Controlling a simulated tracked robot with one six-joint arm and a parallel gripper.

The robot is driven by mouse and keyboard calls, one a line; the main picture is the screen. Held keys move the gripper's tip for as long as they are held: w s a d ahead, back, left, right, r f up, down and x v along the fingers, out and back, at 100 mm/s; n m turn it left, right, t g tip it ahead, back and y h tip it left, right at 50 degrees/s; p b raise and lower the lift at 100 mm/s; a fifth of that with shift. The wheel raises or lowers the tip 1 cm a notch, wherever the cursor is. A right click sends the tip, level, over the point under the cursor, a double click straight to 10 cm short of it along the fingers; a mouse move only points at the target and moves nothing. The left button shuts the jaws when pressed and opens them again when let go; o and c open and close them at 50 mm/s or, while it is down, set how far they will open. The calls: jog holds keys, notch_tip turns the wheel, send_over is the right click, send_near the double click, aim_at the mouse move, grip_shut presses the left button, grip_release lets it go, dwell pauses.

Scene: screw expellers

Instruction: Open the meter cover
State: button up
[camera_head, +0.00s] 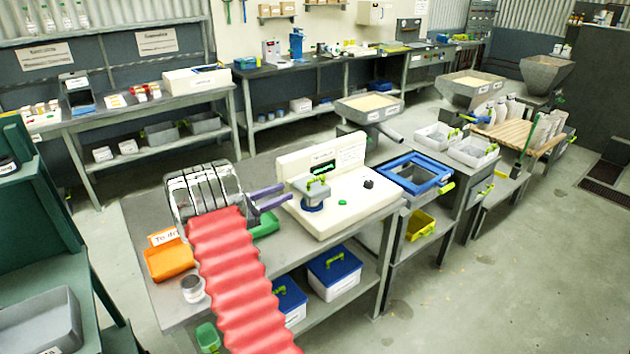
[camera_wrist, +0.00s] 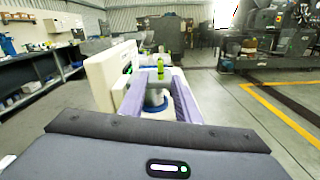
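The meter (camera_head: 345,200) is a white unit with an upright back panel and a small dark display, on the grey bench. Its grey cover (camera_head: 311,190) has a green handle (camera_head: 317,181) on top and sits over a blue ring (camera_head: 312,206), seemingly closed. My gripper (camera_head: 287,194) has two purple fingers, apart and empty, just left of the cover and pointing at it. In the wrist view, my gripper (camera_wrist: 159,88) frames the cover (camera_wrist: 156,96) between its fingers, with the green handle (camera_wrist: 160,68) upright. Contact with the cover is not visible.
An orange tray (camera_head: 168,262) and a grey cup (camera_head: 193,289) are on the bench's left side. A green tray (camera_head: 266,224) lies under my fingers. A small black knob (camera_head: 368,184) and green button (camera_head: 343,202) are on the meter's base. A blue-framed sieve (camera_head: 414,173) stands to the right.

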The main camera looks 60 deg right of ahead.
aim_at(314, 180)
jog(key=x, duration=1.3)
jog(key=shift+s+d, duration=0.15)
jog(key=shift+d, duration=0.1)
jog(key=shift+c, duration=0.2)
grip_shut()
